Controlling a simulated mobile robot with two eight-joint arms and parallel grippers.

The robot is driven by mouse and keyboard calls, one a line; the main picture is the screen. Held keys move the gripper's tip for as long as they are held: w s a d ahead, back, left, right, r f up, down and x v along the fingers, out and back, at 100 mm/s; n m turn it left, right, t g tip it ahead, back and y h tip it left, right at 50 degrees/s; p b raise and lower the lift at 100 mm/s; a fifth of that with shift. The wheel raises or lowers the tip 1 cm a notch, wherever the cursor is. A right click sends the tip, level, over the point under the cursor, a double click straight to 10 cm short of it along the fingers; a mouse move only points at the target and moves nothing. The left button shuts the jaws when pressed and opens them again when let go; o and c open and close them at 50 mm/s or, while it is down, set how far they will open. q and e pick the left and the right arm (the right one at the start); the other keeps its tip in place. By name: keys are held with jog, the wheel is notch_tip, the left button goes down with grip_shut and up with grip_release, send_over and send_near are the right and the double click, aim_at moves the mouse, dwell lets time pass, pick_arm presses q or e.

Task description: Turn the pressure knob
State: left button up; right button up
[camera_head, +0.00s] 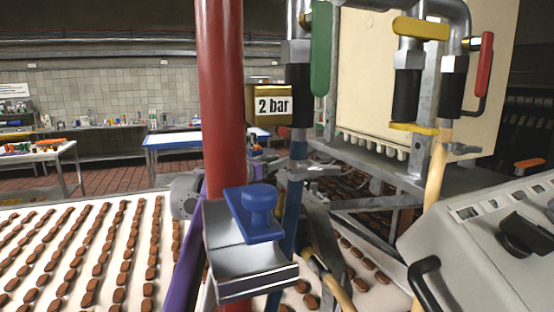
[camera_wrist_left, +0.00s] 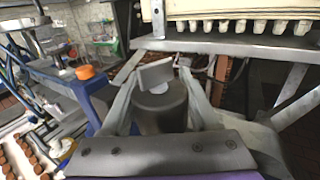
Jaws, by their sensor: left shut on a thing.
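My left gripper (camera_head: 300,170) is in the middle of the head view, behind the red pipe (camera_head: 221,90) and partly hidden by it. In the left wrist view its two grey fingers (camera_wrist_left: 170,78) close in on a small pale piece (camera_wrist_left: 162,89) in front of a dark grey rounded body (camera_wrist_left: 161,112). It is shut on this piece, which looks like the pressure knob, but its outline is mostly hidden. A gold gauge box (camera_head: 255,118) above and left of the gripper reads "2 bar". My right gripper is not in view.
Green (camera_head: 321,50), yellow (camera_head: 421,28) and red (camera_head: 483,68) valve handles hang on pipes. A grey console (camera_head: 480,268) is at right. A white conveyor (camera_head: 20,290) carries brown pieces.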

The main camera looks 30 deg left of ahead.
pick_arm(q)
jog(key=shift+r, duration=0.1)
jog(key=o, duration=1.4)
jog(key=shift+c, duration=0.2)
jog(key=shift+s+a, duration=0.1)
jog(key=shift+s, duration=0.4)
jog(key=s+a+b, duration=0.1)
jog(key=s, duration=0.8)
jog(key=shift+s+a+b, duration=0.3)
jog(key=shift+s, duration=0.05)
